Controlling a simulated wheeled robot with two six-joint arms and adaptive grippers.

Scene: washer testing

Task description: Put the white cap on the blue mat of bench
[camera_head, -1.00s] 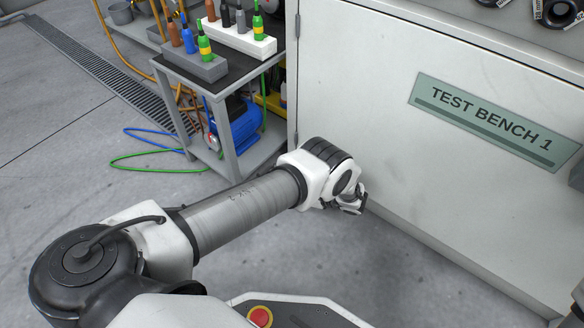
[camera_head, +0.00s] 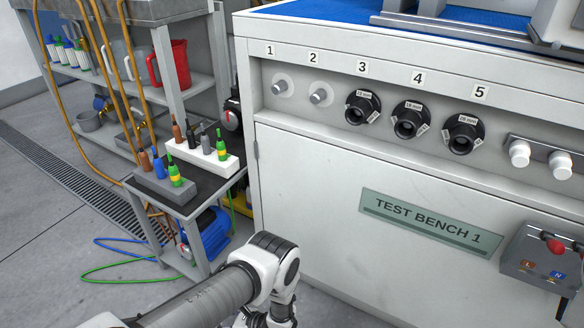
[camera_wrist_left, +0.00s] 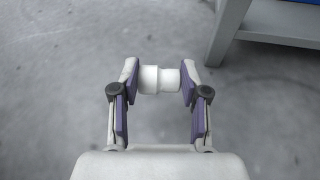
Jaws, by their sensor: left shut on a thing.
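My left gripper (camera_head: 268,316) is low in front of the bench at the bottom of the head view, partly cut off by the picture edge. In the left wrist view its two purple-padded fingers are shut on a small white cap (camera_wrist_left: 160,79), held above the grey floor. The cap cannot be made out in the head view. The blue mat (camera_head: 320,9) covers the top of the test bench (camera_head: 310,185), well above and behind the gripper. My right gripper is not in view.
The bench front has numbered ports, two white fittings (camera_head: 519,153) and a grey switch box (camera_head: 545,258). A metal frame (camera_head: 450,27) stands on the mat. The mat's left part looks clear.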

